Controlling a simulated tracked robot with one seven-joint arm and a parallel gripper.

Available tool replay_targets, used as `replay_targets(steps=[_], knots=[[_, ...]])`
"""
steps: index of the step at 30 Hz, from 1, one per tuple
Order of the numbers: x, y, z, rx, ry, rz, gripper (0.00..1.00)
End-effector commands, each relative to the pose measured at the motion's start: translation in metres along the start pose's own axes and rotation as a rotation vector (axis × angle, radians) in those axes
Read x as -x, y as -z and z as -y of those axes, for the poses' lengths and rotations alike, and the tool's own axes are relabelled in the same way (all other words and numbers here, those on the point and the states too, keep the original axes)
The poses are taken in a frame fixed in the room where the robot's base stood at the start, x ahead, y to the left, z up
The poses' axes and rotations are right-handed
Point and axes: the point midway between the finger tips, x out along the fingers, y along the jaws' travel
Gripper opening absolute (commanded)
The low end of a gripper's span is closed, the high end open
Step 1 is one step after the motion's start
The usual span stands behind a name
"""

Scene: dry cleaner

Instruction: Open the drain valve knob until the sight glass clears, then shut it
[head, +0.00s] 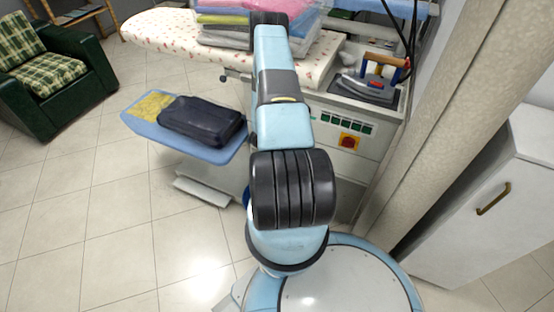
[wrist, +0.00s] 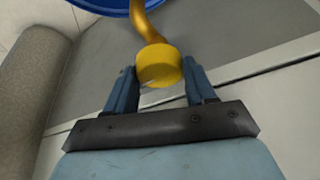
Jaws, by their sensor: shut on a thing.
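A yellow round knob (wrist: 158,62) sits between the two blue fingers of my gripper (wrist: 158,78) in the wrist view. The fingers are shut on its sides. A brass-coloured curved pipe (wrist: 145,22) runs up from behind the knob toward a blue round rim (wrist: 205,8) at the top. In the head view my own arm hides the gripper and the knob. I cannot make out a sight glass in either view.
An ironing table (head: 175,38) with a spotted cover carries folded, bagged clothes (head: 225,20). Its cabinet has a red switch (head: 348,141); an iron (head: 375,80) stands on top. A blue side board (head: 210,152) holds dark folded cloth (head: 200,120). A white cabinet (head: 500,215) stands right.

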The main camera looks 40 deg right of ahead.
Motion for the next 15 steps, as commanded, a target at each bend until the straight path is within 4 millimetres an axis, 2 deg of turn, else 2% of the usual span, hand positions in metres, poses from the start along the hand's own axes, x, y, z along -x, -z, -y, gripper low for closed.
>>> replay_targets(steps=[2,3,6,15], knots=[[0.001,0.000,0.005,0.001,0.008,0.000,0.25],[-0.004,0.014,0.006,-0.002,0.009,-0.003,0.24],[-0.001,0.006,0.006,0.002,0.011,-0.003,0.24],[0.002,-0.001,0.007,0.089,0.049,0.001,0.24]])
